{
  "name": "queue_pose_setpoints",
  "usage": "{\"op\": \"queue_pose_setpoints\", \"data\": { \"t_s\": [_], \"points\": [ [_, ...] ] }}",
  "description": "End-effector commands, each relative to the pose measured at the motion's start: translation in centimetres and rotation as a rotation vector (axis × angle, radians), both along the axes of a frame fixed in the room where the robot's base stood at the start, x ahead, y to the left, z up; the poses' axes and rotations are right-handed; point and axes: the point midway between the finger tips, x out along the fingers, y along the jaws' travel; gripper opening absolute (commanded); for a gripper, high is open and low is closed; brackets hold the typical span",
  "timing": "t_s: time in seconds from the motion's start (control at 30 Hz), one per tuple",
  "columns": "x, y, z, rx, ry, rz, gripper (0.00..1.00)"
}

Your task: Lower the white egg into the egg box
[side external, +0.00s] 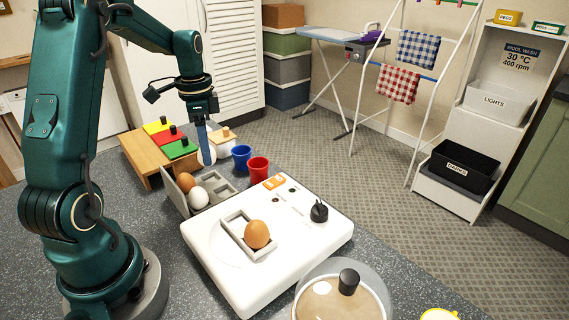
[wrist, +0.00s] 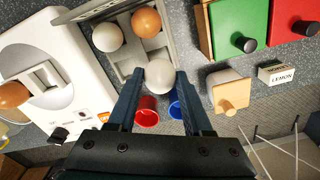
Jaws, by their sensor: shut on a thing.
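A white egg (wrist: 160,76) is held between the fingertips of my gripper (wrist: 160,88) in the wrist view. In the side view my gripper (side external: 206,146) points down with the egg (side external: 211,157) partly hidden behind a finger. The grey egg box (side external: 223,191) stands open below and in front of it. The box holds a brown egg (side external: 185,182) and a white egg (side external: 198,198) in its left part; its right cells look empty. In the wrist view the held egg overlaps the near edge of the egg box (wrist: 170,27), seemingly above it.
A white appliance (side external: 205,250) with a brown egg (side external: 257,234) in a tray stands in front of the box. Red (side external: 259,168) and blue (side external: 241,157) cups stand close right.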

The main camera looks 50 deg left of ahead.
Motion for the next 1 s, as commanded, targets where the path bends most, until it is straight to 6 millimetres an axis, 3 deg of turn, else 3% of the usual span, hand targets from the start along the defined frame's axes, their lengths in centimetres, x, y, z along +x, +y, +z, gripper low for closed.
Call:
{"op": "queue_pose_setpoints", "data": {
  "t_s": [1.0],
  "points": [
    [0.02, 0.01, -0.96, 0.000, 0.000, 0.000, 0.28]
  ]
}}
